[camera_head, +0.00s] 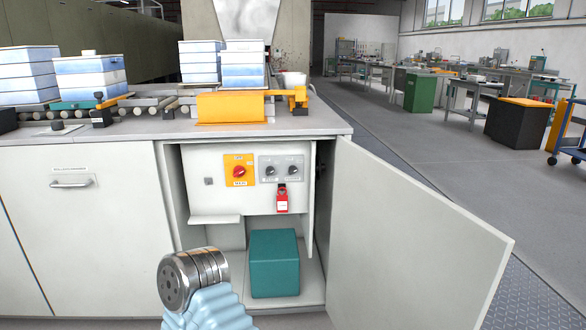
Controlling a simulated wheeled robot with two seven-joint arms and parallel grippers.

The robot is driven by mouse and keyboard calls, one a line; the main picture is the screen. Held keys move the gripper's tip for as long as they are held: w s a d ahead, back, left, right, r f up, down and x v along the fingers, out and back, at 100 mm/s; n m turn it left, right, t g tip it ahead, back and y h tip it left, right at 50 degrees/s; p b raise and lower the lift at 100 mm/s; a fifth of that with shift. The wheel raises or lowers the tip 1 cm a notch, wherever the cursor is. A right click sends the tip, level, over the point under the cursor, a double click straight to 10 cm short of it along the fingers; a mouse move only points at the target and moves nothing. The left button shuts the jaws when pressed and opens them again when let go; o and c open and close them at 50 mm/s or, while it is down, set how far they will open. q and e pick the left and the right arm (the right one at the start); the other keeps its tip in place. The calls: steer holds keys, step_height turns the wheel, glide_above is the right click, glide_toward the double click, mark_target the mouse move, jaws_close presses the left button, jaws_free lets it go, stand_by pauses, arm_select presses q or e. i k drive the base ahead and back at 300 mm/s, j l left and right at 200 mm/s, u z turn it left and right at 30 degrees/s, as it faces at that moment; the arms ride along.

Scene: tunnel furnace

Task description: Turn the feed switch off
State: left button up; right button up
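Inside the open cabinet under the counter is a light control panel (218,199). It carries a red rotary switch (239,172) on a yellow plate (231,161). To its right, a grey plate (281,160) has two dark knobs, a left knob (270,171) and a right knob (294,171). A red padlock-like tag (282,201) hangs just below this plate. The labels are too small to read, so I cannot tell which control is the feed switch. A metal joint and blue sleeve of my arm show at the bottom, below and left of the panel. Neither gripper shows.
The cabinet door (405,232) stands wide open to the right. A teal box (274,263) sits on the cabinet floor below the panel. A small shelf (214,219) juts out at the panel's lower left. The counter above holds a roller conveyor (150,102) with stacked blue-white blocks (200,62).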

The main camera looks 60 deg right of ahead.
mark_target(270, 170)
steer(key=i+l+z, duration=0.15)
steer(key=i+z, duration=0.15)
steer(key=z, duration=0.2)
steer(key=i+z, duration=0.35)
steer(key=z, duration=0.15)
steer(key=i+j+z, duration=0.1)
steer(key=i+z, duration=0.2)
steer(key=z, duration=0.2)
